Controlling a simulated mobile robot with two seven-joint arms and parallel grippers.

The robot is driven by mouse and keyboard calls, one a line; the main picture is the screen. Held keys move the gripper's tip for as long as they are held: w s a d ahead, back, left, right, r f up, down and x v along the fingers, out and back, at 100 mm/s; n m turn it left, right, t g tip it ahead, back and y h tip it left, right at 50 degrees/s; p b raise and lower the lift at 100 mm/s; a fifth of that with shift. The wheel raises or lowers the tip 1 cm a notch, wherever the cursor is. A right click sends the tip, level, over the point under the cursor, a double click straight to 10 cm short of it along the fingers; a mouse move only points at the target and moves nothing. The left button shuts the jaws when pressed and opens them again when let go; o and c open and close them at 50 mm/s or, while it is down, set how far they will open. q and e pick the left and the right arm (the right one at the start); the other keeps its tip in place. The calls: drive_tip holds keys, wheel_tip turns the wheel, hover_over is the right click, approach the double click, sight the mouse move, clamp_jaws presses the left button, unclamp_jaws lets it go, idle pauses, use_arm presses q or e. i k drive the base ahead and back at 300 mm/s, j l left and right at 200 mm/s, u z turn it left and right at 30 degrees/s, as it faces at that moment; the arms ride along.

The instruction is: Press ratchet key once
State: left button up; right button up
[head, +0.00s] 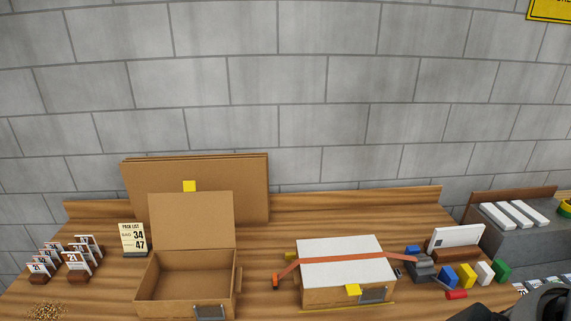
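A box with a white top (345,258) stands on the table right of centre. An orange strap (345,257) runs across its top and down both sides. At its right end is a small dark grey device (422,268), which looks like the ratchet; its key is too small to make out. An orange piece (276,281) hangs at the strap's left end. Dark parts of my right arm show at the lower right corner, close to the coloured blocks. Neither gripper's fingers are in view.
An open cardboard box (188,272) stands left of centre, with brown boards (255,190) behind it. Blue, yellow, white and green blocks (502,270) and a red cylinder (456,294) lie right of the strapped box. Numbered cards (78,262) stand at left, beside a pack list (133,238).

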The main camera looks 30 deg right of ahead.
sight(410, 250)
drive_tip(key=z, duration=2)
